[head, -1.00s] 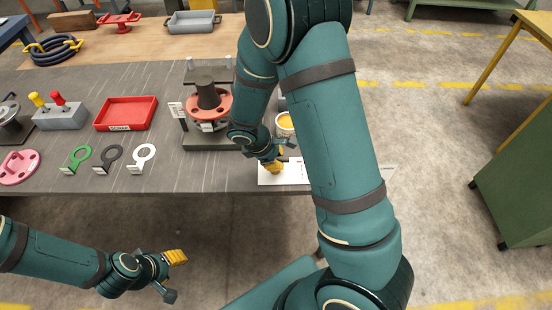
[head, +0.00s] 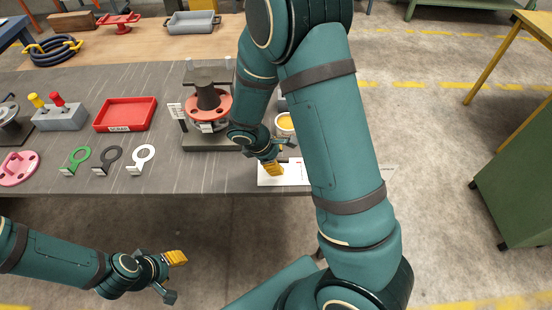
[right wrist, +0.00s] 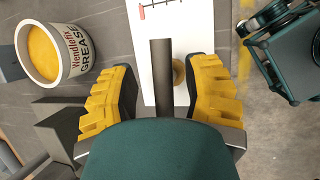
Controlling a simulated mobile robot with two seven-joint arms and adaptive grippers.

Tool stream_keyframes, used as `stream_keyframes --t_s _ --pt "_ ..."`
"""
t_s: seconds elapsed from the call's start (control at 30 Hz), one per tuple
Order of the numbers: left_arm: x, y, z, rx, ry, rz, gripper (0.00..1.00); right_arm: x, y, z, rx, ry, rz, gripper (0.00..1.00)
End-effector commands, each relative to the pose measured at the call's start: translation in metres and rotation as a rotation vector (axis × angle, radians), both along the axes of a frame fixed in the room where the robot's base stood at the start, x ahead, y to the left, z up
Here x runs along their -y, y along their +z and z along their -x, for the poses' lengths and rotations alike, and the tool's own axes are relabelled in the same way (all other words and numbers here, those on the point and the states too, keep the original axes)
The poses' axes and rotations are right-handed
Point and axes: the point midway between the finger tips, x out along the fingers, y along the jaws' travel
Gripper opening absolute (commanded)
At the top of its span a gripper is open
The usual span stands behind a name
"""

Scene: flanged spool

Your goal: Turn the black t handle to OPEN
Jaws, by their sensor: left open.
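The black T handle (right wrist: 161,75) shows in the right wrist view as a dark bar in front of a white plate (right wrist: 189,28). A round brass-coloured part (right wrist: 178,72) sits just right of the bar. My right gripper (right wrist: 160,92) is open, with a yellow finger on each side of the bar and visible gaps to both. In the head view my right gripper (head: 274,168) is over the white plate (head: 267,181) at the table's front edge, and the arm hides the handle. My left gripper (head: 171,276) is open and empty in front of the table. I cannot read an OPEN mark.
A grease tub (right wrist: 48,54) stands left of the right gripper. In the head view, the spool stand with a red flange (head: 218,108) is left of the right wrist. A red tray (head: 125,114) and several ring tools lie farther left on the grey table (head: 215,180).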

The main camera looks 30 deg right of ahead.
Motion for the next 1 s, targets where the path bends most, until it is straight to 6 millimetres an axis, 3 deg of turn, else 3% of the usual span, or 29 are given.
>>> stream_keyframes --t_s 0.33,0.8,1.0 --pt "0.0 0.0 0.0 0.0 0.0 0.0 0.47 -0.005 0.009 0.0 0.001 0.0 -0.002 0.48" --pt "0.0 0.0 0.0 0.0 0.0 0.0 0.47 -0.042 0.088 -0.004 0.003 0.001 -0.004 0.48" --pt "0.0 0.0 0.0 0.0 0.0 0.0 0.47 -0.05 0.105 -0.004 0.0 0.001 -0.002 0.48"
